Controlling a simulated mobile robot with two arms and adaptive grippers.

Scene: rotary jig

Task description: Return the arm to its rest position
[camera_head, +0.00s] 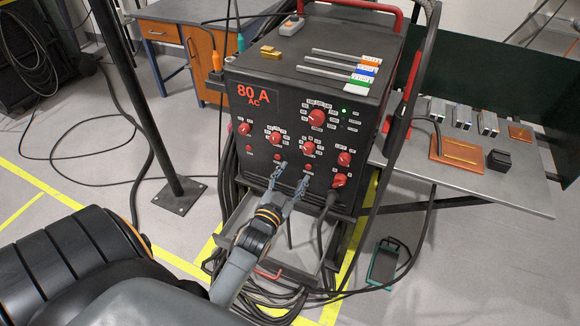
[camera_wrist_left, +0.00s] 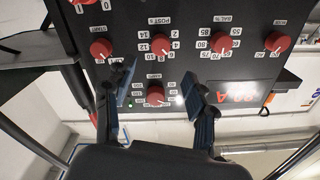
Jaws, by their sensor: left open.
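My left gripper (camera_head: 292,178) is open and empty in front of the lower part of the black machine's panel (camera_head: 262,160). Its two fingers point up at the panel, and I cannot tell whether they touch it. In the left wrist view the machine appears upside down. There the two spread fingers (camera_wrist_left: 158,92) flank a red knob (camera_wrist_left: 155,96) in the picture, with other red knobs (camera_wrist_left: 218,42) beyond them. The head view shows that large top knob (camera_head: 317,118) well above the fingertips, so the fingers are not around it. My right gripper is out of view.
A grey side table (camera_head: 510,190) with blocks stands at right. A dark post (camera_head: 140,110) stands at left. A green-framed object (camera_head: 382,262) lies on the floor.

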